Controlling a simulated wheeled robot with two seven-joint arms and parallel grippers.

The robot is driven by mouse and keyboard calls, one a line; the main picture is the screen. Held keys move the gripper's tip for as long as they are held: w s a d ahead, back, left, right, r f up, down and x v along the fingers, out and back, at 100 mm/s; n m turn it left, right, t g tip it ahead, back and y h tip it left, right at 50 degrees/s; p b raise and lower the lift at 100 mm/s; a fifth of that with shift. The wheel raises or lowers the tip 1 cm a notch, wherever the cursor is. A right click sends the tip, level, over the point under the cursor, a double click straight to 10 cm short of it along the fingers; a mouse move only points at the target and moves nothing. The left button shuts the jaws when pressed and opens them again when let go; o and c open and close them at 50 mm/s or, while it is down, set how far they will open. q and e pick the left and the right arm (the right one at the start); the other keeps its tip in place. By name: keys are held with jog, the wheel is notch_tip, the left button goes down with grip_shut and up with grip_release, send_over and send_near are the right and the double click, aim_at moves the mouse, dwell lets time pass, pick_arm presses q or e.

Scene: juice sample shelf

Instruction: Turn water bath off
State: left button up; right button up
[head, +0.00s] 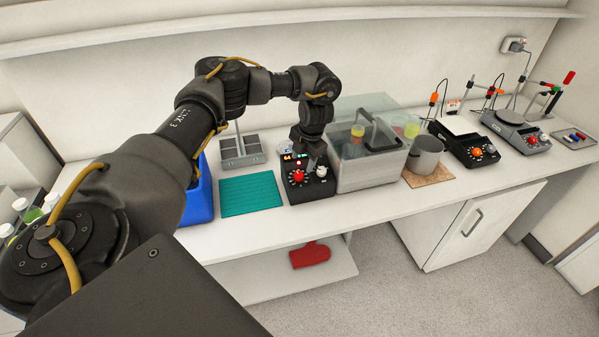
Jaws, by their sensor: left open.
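The water bath (368,172) is a grey tank with a clear raised lid, standing mid-bench with a container of yellow and red contents inside. Its black control box (311,192) sits at its left side, with a red knob (298,176), a pale knob (322,171) and a small lit display (288,157). My left gripper (314,162) points down just above and behind the control box, close to the knobs. It is open; its fingers are small and partly hidden, and I cannot tell whether they touch a knob. My right gripper is not in view.
A teal mat (250,194), a blue bin (199,197) and a metal rack (242,151) are left of the box. A grey pot (425,155) stands on a cork mat at right, before hotplate devices (515,130). A red mitt (310,255) lies on the lower shelf.

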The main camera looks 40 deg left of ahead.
aim_at(299, 174)
pick_arm(q)
jog(key=p+x, duration=0.1)
jog(key=x, duration=0.4)
jog(key=shift+a+f+p, duration=0.1)
jog(key=shift+f+p, duration=0.25)
jog(key=shift+a+f, duration=0.15)
jog(key=shift+f, duration=0.6)
jog(key=c, duration=1)
jog(key=shift+o, duration=0.2)
